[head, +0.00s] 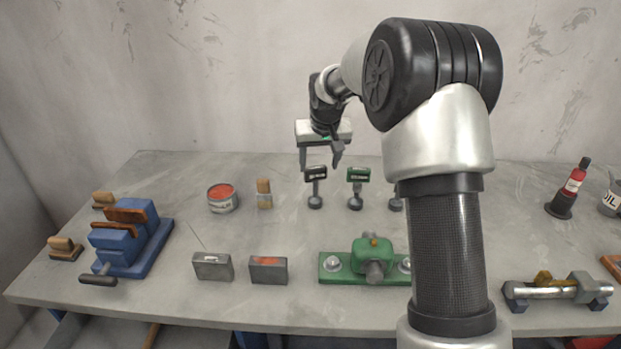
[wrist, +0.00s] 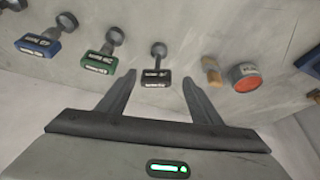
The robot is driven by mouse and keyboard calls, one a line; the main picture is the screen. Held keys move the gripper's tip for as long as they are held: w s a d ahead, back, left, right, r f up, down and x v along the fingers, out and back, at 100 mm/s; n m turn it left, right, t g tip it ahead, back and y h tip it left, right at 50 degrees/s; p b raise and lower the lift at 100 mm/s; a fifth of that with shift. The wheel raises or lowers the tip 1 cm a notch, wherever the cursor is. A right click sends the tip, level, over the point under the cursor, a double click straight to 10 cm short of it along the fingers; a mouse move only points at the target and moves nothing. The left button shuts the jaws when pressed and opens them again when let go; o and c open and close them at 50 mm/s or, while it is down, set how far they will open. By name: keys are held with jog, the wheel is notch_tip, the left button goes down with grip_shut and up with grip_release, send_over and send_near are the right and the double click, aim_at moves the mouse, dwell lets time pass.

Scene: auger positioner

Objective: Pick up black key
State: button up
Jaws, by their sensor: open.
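The black key (head: 315,174) stands upright on the table, with its labelled black head above a round base. It also shows in the wrist view (wrist: 156,76), just beyond and between my fingertips. My gripper (head: 320,163) is open and empty, above and behind the black key in the head view. In the wrist view its two fingers (wrist: 158,76) spread to either side of the key's head. I cannot tell from these frames whether a finger touches it.
A green key (head: 357,175) stands right of the black key, and a blue key (wrist: 38,46) stands beyond it. A brush (head: 264,193) and a red-topped can (head: 222,198) stand to the left. A green fixture (head: 367,262) and two grey blocks (head: 212,266) lie nearer the front.

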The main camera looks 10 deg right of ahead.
aim_at(316, 188)
jog(key=x, duration=1.2)
jog(key=shift+r+p, duration=0.1)
jog(key=shift+p, duration=0.2)
jog(key=shift+w+p+x, duration=0.2)
jog(key=shift+x, duration=1.3)
jog(key=shift+w+p+x, duration=0.15)
jog(key=shift+w+x, duration=0.05)
jog(key=shift+x, duration=1.3)
jog(key=shift+d+r, duration=0.15)
jog(key=shift+c, duration=0.4)
grip_shut()
